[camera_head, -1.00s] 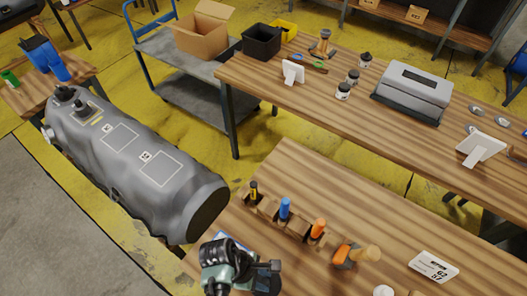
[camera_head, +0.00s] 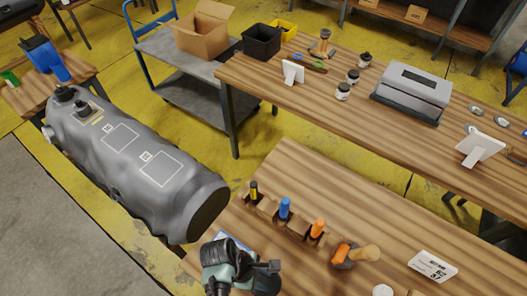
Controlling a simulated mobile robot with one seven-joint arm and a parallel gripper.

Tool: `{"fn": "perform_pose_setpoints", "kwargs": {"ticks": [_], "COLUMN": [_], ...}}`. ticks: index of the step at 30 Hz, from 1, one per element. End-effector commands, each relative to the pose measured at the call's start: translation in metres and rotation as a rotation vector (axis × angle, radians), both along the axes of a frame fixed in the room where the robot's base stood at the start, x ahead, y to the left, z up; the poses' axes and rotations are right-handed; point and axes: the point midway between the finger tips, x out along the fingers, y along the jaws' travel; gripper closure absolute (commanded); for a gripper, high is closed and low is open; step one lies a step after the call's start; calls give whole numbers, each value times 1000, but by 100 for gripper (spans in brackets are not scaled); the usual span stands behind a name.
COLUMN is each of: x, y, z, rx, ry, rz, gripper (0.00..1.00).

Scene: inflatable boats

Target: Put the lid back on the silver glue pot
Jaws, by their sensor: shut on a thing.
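My gripper (camera_head: 268,267) is at the bottom of the head view, low over the near wooden bench (camera_head: 300,180). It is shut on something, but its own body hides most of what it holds. A dark rounded shape (camera_head: 266,284) shows just under the fingers; I cannot tell whether it is a lid. I cannot make out a silver glue pot for certain. A small pale round top (camera_head: 383,290) shows at the bottom edge, right of my gripper, cut off by the frame. Small dark-topped jars (camera_head: 343,91) stand on the far bench.
A row of upright tools, with a blue handle (camera_head: 285,208) and an orange handle (camera_head: 317,228), stands beyond my gripper. A grey inflatable (camera_head: 130,165) is left.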

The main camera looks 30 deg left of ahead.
Motion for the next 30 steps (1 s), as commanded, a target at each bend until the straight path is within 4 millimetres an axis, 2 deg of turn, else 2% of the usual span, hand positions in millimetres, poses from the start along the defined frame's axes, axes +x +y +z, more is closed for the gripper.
{"fn": "perform_pose_setpoints", "kwargs": {"ticks": [29,30], "x": [0,0], "y": [0,0], "z": [0,0], "rx": [0,0], "ry": [-1,-1], "rz": [0,0], "gripper": [100,64]}}
